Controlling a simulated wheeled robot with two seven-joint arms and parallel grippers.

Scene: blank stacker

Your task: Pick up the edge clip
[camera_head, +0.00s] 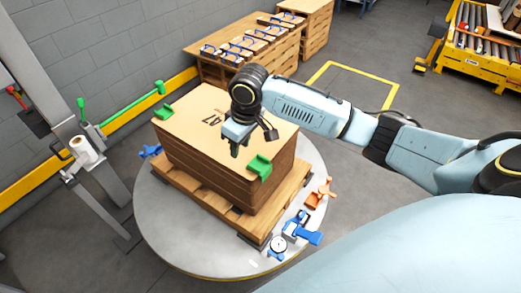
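A green clip (259,166), which looks like an edge clip, sits on the near right edge of the stack of brown sheets (210,175). A second green clip (163,112) sits at the stack's left corner. My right gripper (236,150) points down over the top of the stack, a little to the left of and behind the nearer green clip, apart from it. Its dark fingers are small here, and I cannot tell how far they are spread. My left gripper is not in view.
The stack rests on a wooden pallet (265,222) on a round grey turntable (170,238). A blue tool (308,237), a round gauge (277,244) and an orange tool (318,192) lie at its right rim. A metal post with a tape roll (83,148) stands at left.

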